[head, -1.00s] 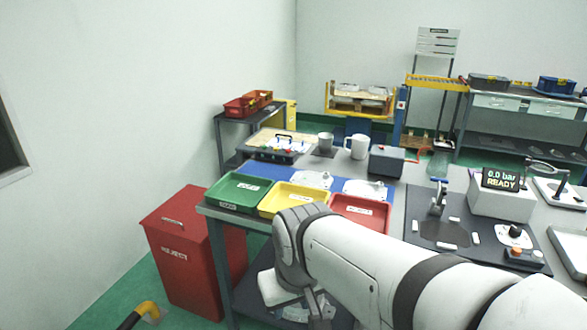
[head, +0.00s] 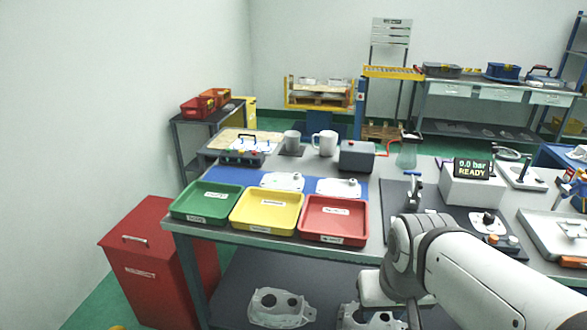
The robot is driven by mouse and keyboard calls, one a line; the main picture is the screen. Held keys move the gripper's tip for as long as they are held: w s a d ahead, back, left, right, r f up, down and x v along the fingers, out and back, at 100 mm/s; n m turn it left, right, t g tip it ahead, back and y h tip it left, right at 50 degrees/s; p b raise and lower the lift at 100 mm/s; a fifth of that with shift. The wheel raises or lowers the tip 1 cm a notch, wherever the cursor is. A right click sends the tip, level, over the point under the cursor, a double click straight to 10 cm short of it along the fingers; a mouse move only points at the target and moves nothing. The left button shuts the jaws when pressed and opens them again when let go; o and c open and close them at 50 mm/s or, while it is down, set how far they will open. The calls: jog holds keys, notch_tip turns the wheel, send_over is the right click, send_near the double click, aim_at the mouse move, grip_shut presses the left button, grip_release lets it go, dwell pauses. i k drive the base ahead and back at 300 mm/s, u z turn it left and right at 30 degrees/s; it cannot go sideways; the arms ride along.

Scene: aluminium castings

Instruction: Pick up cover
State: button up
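Two flat silvery cast plates, a left one (head: 283,181) and a right one (head: 339,187), lie on the blue mat (head: 369,187) behind the trays. Two hollow castings lie on the dark lower shelf: one (head: 279,309) with round openings is fully clear of my arm, the other (head: 352,320) is partly hidden below my wrist. I cannot tell which of these is the cover. My gripper (head: 413,314) points down at the bottom edge, right of the second casting. My wrist and the frame edge hide most of it, so its fingers and any grip are unclear.
Green (head: 206,202), yellow (head: 267,212) and red (head: 333,219) trays line the table's front edge and look empty. A red reject bin (head: 160,265) stands at the left. Mugs (head: 324,143) and a grey box (head: 357,155) stand behind. A display unit (head: 471,184) is at right.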

aim_at(295, 182)
jog(key=u, duration=0.05)
jog(key=i, duration=1)
jog(key=z, duration=0.05)
